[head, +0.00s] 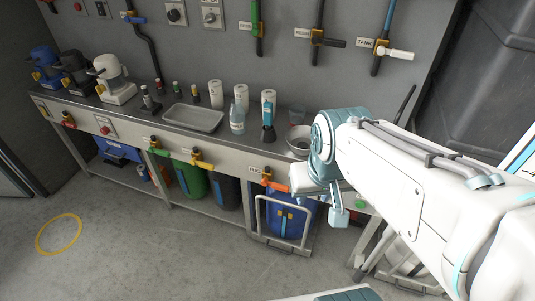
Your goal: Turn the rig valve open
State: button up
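Further valves sit on wall pipes: a blue-handled valve (134,19), a green pipe valve (257,29), a black-handled valve (325,41) and a white-handled valve (390,51) labelled TANK. The other labels are too small to read surely, so I cannot tell which is the rig valve. My gripper (338,212) is just right of the orange valve; its fingertips are unclear, and contact cannot be judged.
The bench (225,147) carries a grey tray (193,118), bottles, cans, a bowl (299,140) and several pump-like machines (112,80). Bins (193,182) and a metal rail frame (284,219) are below. A yellow ring (59,234) marks open floor at left.

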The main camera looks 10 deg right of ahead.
aim_at(265, 182)
jog(key=i, duration=0.35)
jog(key=u, duration=1)
jog(key=k, duration=0.55)
jog(key=z, duration=0.75)
jog(key=i, duration=0.5)
